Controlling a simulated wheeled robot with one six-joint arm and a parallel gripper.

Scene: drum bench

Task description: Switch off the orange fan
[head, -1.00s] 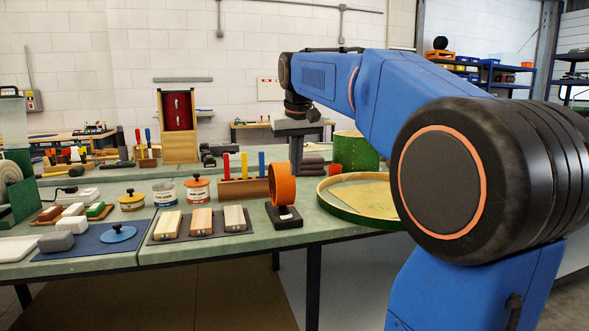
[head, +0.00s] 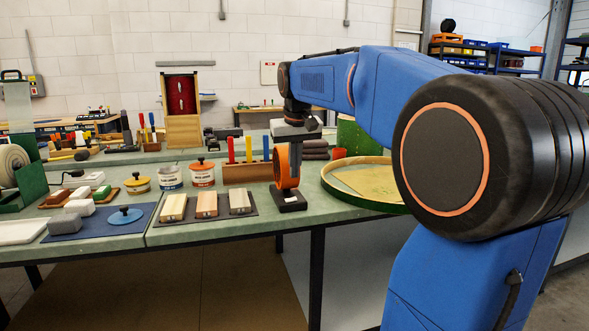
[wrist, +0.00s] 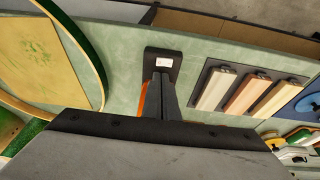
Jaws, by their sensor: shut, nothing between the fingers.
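The orange fan (head: 281,167) stands upright on a black base (head: 288,198) near the front edge of the bench. In the wrist view its black base (wrist: 163,63) shows with a small white switch or label on top, and a thin strip of orange (wrist: 143,98) beside my fingers. My gripper (head: 297,182) points down, shut and empty, with its fingers in front of the fan in the head view. In the wrist view my gripper (wrist: 163,82) ends close over the base. I cannot tell whether the fingertips touch the base or the fan.
A round green-rimmed tray (head: 368,204) lies right of the fan. A dark mat with several wooden blocks (head: 207,205) lies left. A wooden holder with coloured handles (head: 247,172) stands behind, left of the fan. The bench front edge (head: 230,236) is near.

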